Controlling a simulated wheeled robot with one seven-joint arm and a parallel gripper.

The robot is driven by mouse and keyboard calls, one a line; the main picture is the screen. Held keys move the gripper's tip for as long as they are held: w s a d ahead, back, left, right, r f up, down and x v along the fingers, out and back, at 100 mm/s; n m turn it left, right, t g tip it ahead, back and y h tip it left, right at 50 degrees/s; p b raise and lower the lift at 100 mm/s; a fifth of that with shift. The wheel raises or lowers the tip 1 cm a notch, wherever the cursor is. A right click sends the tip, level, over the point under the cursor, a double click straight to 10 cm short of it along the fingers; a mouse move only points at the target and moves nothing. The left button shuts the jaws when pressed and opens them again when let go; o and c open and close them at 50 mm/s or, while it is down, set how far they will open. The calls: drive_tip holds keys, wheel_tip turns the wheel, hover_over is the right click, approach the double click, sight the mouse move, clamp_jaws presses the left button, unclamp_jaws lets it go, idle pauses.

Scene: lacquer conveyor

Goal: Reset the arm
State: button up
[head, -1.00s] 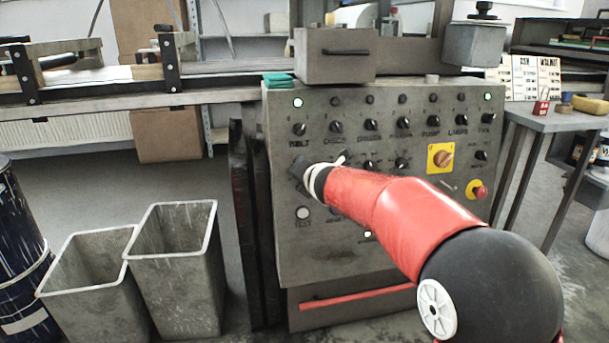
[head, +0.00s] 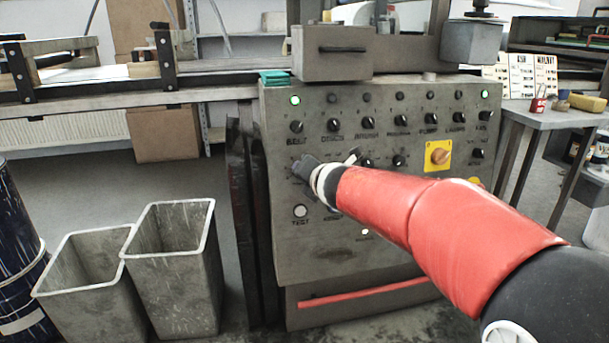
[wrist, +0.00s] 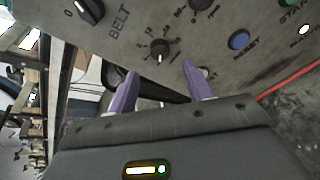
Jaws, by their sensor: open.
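My red arm reaches across the front of a grey control panel (head: 330,260) in the head view. My gripper (head: 305,168) is at the panel's left side, below the BELT knob (head: 296,126), partly hidden by my wrist. In the wrist view my gripper (wrist: 157,88) shows two purple fingers spread apart with nothing between them. A small black knob (wrist: 160,50) lies ahead of the fingers, apart from them as far as I can tell. The BELT knob (wrist: 91,10) is at the upper left there, and a blue RESET button (wrist: 239,39) is to the right.
Two grey bins (head: 176,270) stand on the floor left of the panel, beside a dark blue drum (head: 22,255). A conveyor frame (head: 120,96) runs along the upper left. A side table (head: 560,118) stands at the right. A yellow-backed rotary switch (head: 438,156) sits on the panel's right.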

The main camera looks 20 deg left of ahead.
drive_tip(key=shift+s+d+r, duration=0.15)
drive_tip(key=shift+s+d, duration=0.15)
drive_tip(key=shift+s, duration=0.15)
drive_tip(key=s+d+r+m+h+p, duration=0.1)
drive_tip(key=s+d+m+h, duration=0.2)
drive_tip(key=d+m, duration=0.45)
drive_tip(key=s+d+r+m+h+p, duration=0.25)
drive_tip(key=d+m, duration=0.25)
drive_tip(key=d, duration=0.6)
drive_tip(key=s+d+r+m+h+p, duration=0.1)
drive_tip(key=s+d+m+h, duration=0.25)
drive_tip(key=d+m, duration=0.4)
drive_tip(key=s+d+f+m+g+p, duration=0.1)
drive_tip(key=s+d+f+m+g, duration=0.2)
drive_tip(key=s+m, duration=0.4)
drive_tip(key=s+d+f+m+g+p, duration=0.1)
drive_tip(key=s+d+f+m, duration=0.4)
drive_tip(key=s, duration=1)
drive_tip(key=d+m+g, duration=0.1)
drive_tip(key=d+m, duration=0.1)
drive_tip(key=shift+s+m+g+y+p, duration=0.3)
drive_tip(key=shift+s+g+y, duration=0.1)
drive_tip(key=shift+c, duration=0.2)
